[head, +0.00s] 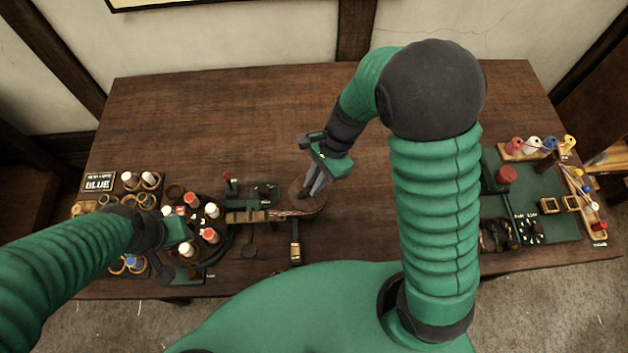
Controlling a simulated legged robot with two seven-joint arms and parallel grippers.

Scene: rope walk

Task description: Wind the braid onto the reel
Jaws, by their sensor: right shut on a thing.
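The reel (297,188) is a round brown disc near the middle of the table. The braid (281,213) is a short patterned strand that runs from a wooden piece (246,217) at the left to the reel's near side. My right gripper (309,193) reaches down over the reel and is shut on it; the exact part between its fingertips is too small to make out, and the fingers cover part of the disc. My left gripper (184,250) is at the left, beside the ring of bobbins; its fingers are too unclear to tell open from shut.
Several red and white bobbins (210,235) stand around a dark round stand at the left, by a sign reading BLUE (99,181). A green mat (545,225) with colored spools (533,145) is at the right. The table's back middle (230,120) is clear.

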